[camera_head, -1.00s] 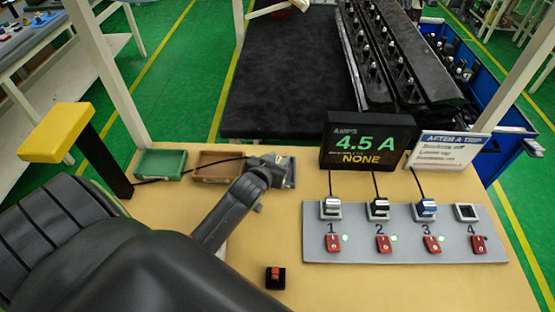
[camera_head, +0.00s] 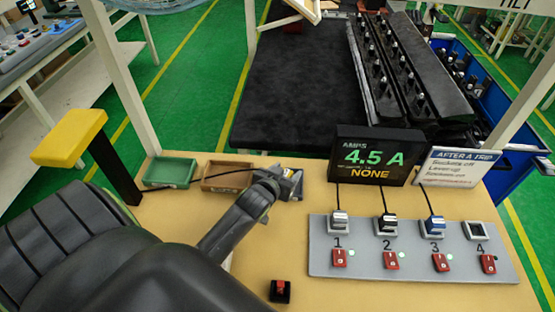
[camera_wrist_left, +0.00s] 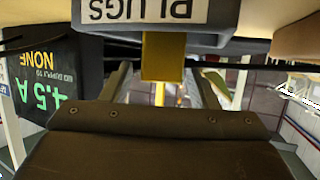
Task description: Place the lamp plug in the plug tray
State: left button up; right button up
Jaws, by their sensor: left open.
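My left gripper (camera_head: 284,178) is at the grey-blue tray (camera_head: 297,184) at the back of the bench. Its two fingers stand apart in the left wrist view (camera_wrist_left: 163,88). The tray's front, labelled PLUGS upside down (camera_wrist_left: 145,11), is at the top of that view. A yellow block (camera_wrist_left: 163,56) shows between the fingers, just below the label. I cannot tell whether it is the lamp plug, or whether it touches the tray. The tray's inside is mostly hidden by the gripper. My right gripper is not in view.
The socket board (camera_head: 410,262) has plugs in sockets 1 to 3; socket 4 (camera_head: 476,231) is empty. A green tray (camera_head: 171,172) and brown tray (camera_head: 226,177) sit left of the gripper, with a black cord (camera_head: 222,174). The display (camera_head: 375,156) reads 4.5 A, NONE.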

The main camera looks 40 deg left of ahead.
pick_arm(q)
jog(key=b+v, duration=0.1)
jog(key=v, duration=1)
jog(key=shift+s+b, duration=0.3)
jog(key=shift+s, duration=0.05)
